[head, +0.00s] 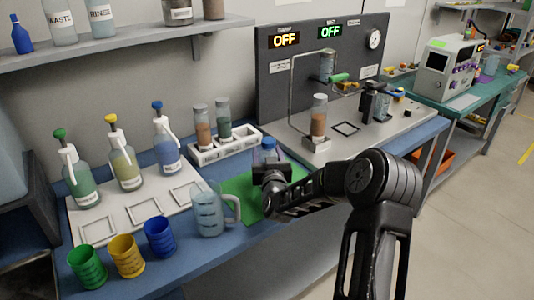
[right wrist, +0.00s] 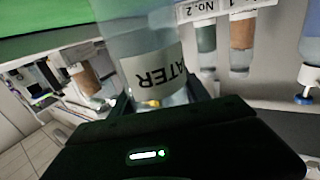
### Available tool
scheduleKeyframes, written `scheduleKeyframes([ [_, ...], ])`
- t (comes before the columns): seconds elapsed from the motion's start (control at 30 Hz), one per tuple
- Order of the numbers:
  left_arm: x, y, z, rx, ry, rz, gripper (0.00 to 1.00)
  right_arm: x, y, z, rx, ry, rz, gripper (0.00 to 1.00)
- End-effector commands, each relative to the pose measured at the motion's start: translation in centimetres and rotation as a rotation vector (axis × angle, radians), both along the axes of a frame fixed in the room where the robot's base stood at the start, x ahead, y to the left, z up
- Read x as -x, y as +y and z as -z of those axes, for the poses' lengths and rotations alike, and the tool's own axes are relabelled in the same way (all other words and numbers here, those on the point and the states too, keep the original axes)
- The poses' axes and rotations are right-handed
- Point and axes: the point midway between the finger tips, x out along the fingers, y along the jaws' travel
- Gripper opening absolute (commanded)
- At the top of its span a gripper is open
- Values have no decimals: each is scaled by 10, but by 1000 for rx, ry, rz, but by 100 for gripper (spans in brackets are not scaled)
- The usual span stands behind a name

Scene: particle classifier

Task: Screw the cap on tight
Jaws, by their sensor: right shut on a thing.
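A clear bottle with a blue cap (head: 268,143) on top stands over the green mat (head: 240,190) on the blue bench. How tightly the cap sits cannot be seen. My right gripper (head: 272,172) is in front of the bottle and shut on it. In the right wrist view, which looks upside down, the bottle (right wrist: 140,40) with its label ending in "ATER" sits between the fingers; its cap end is hidden behind the gripper body. My left gripper is not in view.
A clear pitcher (head: 208,212) stands close left of the gripper. A white rack (head: 222,148) with two vials is behind. Three spray bottles stand on a white tray (head: 95,233), with coloured cups in front. An apparatus with a dark panel (head: 350,60) stands to the right.

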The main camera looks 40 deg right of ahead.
Motion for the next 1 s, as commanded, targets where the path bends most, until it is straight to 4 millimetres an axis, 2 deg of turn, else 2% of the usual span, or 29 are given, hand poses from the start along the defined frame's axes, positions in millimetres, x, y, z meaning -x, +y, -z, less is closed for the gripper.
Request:
scheduleKeyframes([
  [0.2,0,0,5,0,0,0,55,0,0,3,2,-3,-1,0],
  [0.23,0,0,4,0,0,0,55,0,0,3,0,0,-1,56],
  [0.4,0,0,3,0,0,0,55,0,0,2,-1,1,0,70],
  [0.5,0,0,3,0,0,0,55,0,0,2,-1,1,0,76],
  [0.87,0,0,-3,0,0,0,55,0,0,-2,-1,1,0,76],
  [1.0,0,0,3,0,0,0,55,13,9,0,0,1,-2,76],
])
